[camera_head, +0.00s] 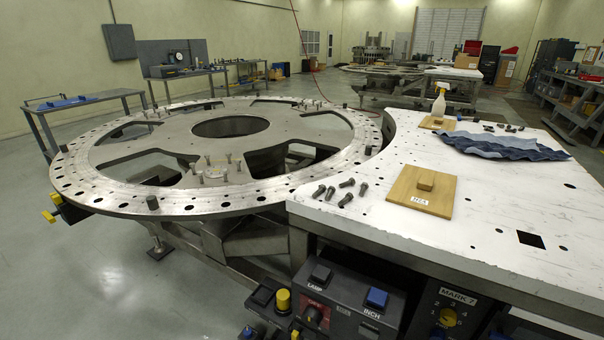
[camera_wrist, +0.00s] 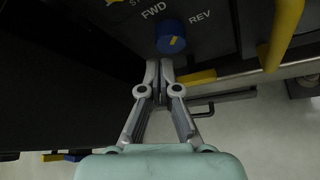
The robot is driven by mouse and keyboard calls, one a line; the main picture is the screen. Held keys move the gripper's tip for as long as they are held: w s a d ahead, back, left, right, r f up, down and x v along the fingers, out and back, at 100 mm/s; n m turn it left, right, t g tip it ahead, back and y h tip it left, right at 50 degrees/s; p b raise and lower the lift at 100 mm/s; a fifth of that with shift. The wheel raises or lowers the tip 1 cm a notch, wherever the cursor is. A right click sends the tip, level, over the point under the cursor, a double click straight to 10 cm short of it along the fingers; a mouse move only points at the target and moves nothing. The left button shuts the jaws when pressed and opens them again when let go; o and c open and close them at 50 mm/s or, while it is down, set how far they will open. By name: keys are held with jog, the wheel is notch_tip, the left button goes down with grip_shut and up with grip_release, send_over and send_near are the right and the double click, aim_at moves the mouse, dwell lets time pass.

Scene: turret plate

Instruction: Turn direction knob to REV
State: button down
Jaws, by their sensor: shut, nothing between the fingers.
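The direction knob (camera_wrist: 171,37) is a round blue knob with a short yellow mark, at the top middle of the wrist view. A white FWD label (camera_wrist: 153,12) is above and left of it, and a REV label (camera_wrist: 200,17) is above and right. I cannot tell for sure which label the mark points to. My gripper (camera_wrist: 160,66) is shut and empty, its fingertips close below the knob in the picture. I cannot tell whether they touch it. I do not see my gripper or make out this knob in the head view.
A yellow bar (camera_wrist: 281,35) stands right of the knob, and a yellow block (camera_wrist: 197,77) is beside the fingertips.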

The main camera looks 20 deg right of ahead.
aim_at(439, 329)
jog(key=w+d+b, duration=0.1)
jog(key=d+b, duration=0.1)
jog(key=w+d+b, duration=0.2)
jog(key=shift+w+f, duration=0.15)
jog(key=shift+f, duration=0.05)
jog(key=shift+w+d+r+b, duration=0.2)
jog(key=shift+w+d+b, duration=0.15)
jog(key=shift+b, duration=0.25)
jog(key=shift+f, duration=0.2)
